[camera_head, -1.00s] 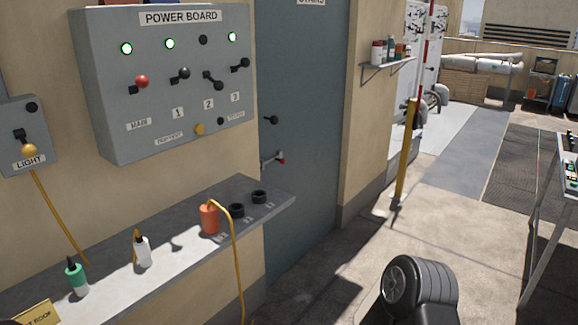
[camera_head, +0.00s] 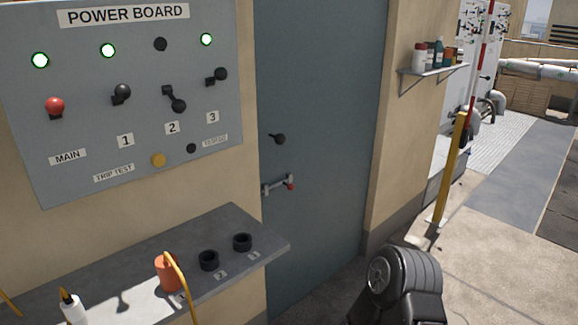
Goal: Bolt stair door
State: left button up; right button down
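The stair door (camera_head: 318,90) is a flat blue-grey door in the tan wall, and it looks closed. A dark round knob (camera_head: 280,139) sits near its left edge. Below the knob is a small grey bolt (camera_head: 277,185) with a red end at its right, by the door's left edge. I cannot tell whether the bolt reaches into the frame. A black rounded part of my own arm shows at the bottom, right of the door. Neither gripper's fingers are in view.
The power board (camera_head: 125,100) hangs left of the door. Below it a grey shelf (camera_head: 245,222) juts toward the door, holding an orange plug (camera_head: 170,273) with a cable and two black sockets. A small bottle shelf (camera_head: 432,70) and a yellow post (camera_head: 450,170) stand right. Floor right is clear.

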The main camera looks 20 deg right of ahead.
aim_at(290, 187)
jog(key=i+l+u, duration=0.1)
jog(key=l, duration=0.25)
jog(key=i+l+u, duration=0.1)
jog(key=i+l, duration=0.15)
jog(key=l, duration=0.15)
jog(key=i+l+u, duration=0.1)
jog(key=l, duration=0.3)
jog(key=i+l+u, duration=0.1)
jog(key=l, duration=0.3)
jog(key=i+l+u, duration=0.15)
jog(key=l, duration=0.3)
jog(key=i+l+u, duration=0.1)
jog(key=l, duration=0.35)
jog(key=i+l+u, duration=0.1)
jog(key=l, duration=0.35)
jog(key=i, duration=0.1)
